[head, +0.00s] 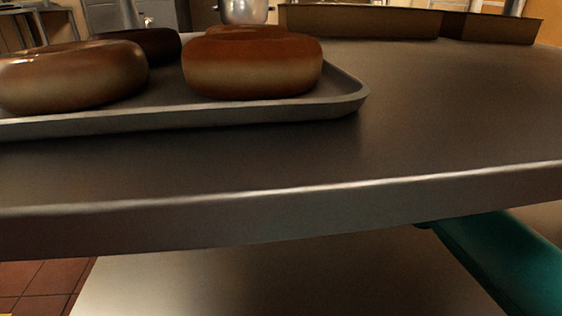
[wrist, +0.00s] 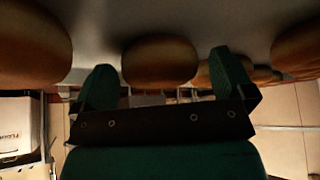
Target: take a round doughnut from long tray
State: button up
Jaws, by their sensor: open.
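The long tray (head: 345,101) is grey metal with a low rim and sits on the table at the left in the head view. A round doughnut (head: 252,72), golden brown, lies near its right end. Another round doughnut (head: 72,75) lies to its left, with darker ones partly hidden behind. In the wrist view, my gripper (wrist: 160,78) is open, its two green fingers spread. One doughnut (wrist: 160,60) appears between and beyond the fingertips, with others to the left (wrist: 35,45) and right (wrist: 298,45). I cannot tell whether the fingers touch any doughnut.
The metal table (head: 450,125) is bare to the right of the tray. Brown rectangular boxes or trays (head: 360,22) stand along its far edge. A shiny metal vessel (head: 245,11) stands behind the doughnuts. The table's front edge (head: 280,212) crosses the head view.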

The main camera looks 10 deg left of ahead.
jog(key=shift+f, duration=0.25)
jog(key=shift+a, duration=0.1)
jog(key=c, duration=0.9)
jog(key=shift+r, duration=0.1)
jog(key=shift+r, duration=0.1)
